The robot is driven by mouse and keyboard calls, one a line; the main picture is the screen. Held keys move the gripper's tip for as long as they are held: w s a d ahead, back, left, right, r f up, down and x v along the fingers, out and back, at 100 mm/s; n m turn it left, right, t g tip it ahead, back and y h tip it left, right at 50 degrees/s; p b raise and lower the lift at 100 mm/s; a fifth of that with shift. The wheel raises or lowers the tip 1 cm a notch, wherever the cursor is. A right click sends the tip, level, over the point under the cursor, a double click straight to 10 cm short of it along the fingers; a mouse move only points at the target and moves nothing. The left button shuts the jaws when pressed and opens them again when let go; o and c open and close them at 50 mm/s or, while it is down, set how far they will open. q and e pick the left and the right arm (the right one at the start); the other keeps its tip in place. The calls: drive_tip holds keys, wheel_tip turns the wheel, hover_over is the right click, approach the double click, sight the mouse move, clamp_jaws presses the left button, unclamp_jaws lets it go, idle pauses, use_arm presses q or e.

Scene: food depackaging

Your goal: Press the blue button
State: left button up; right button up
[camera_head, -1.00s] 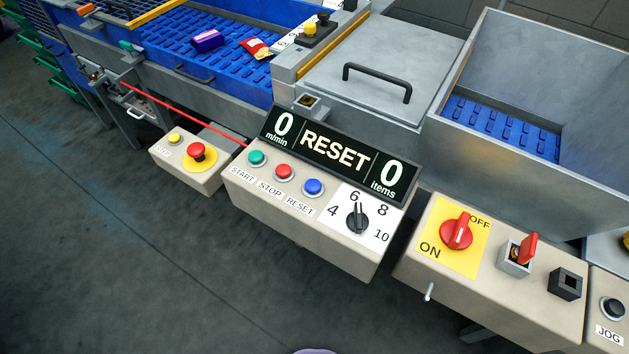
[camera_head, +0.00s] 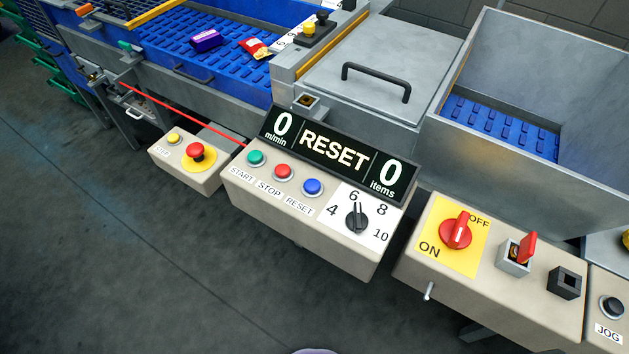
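The blue button (camera_head: 312,187) sits on the sloped beige control box (camera_head: 300,222), above the label RESET. It is the rightmost of three round buttons, with the red STOP button (camera_head: 283,172) and the green START button (camera_head: 256,158) to its left. The display (camera_head: 337,155) behind them reads 0 m/min, RESET and 0 items. Neither of my grippers is in the picture, and nothing touches or covers the blue button.
A black selector knob (camera_head: 357,218) is right of the blue button. A box with a red emergency button (camera_head: 196,151) stands left. A box with a red ON/OFF switch (camera_head: 456,231) stands right. A red cord (camera_head: 180,112) runs along the conveyor. Open floor lies in front.

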idle(0.4)
use_arm(q)
clamp_jaws()
idle(1.5)
